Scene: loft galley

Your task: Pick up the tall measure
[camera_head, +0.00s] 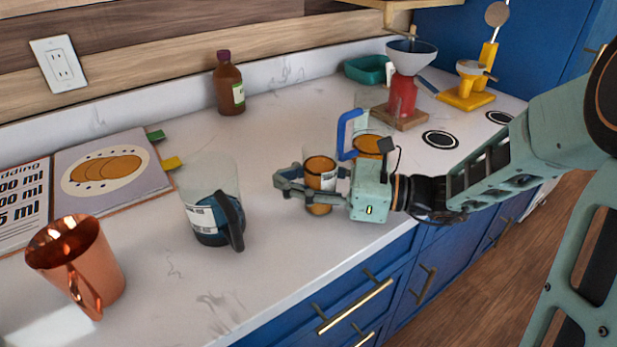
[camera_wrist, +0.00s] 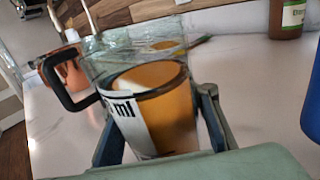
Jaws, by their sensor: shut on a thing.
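My gripper (camera_head: 291,184) is shut around a clear measure (camera_head: 320,172) with amber contents and a white label, at the counter's front. The held measure also shows in the wrist view (camera_wrist: 165,108), upright between both fingers, with "ml" on its label. I cannot tell whether its base touches the counter. A large clear measure (camera_head: 213,200) with dark blue contents and a dark handle stands to its left. Another measure (camera_head: 368,145) with amber contents and a blue handle stands just behind my gripper, partly hidden. Which one is the tall measure is not plain from the labels.
A copper mug (camera_head: 78,262) and an open book (camera_head: 110,180) are at left. A brown bottle (camera_head: 229,84) stands near the wall. A red stand with a funnel (camera_head: 411,58), a teal dish (camera_head: 367,69) and a yellow scale (camera_head: 466,97) are at the back right. Counter in front is clear.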

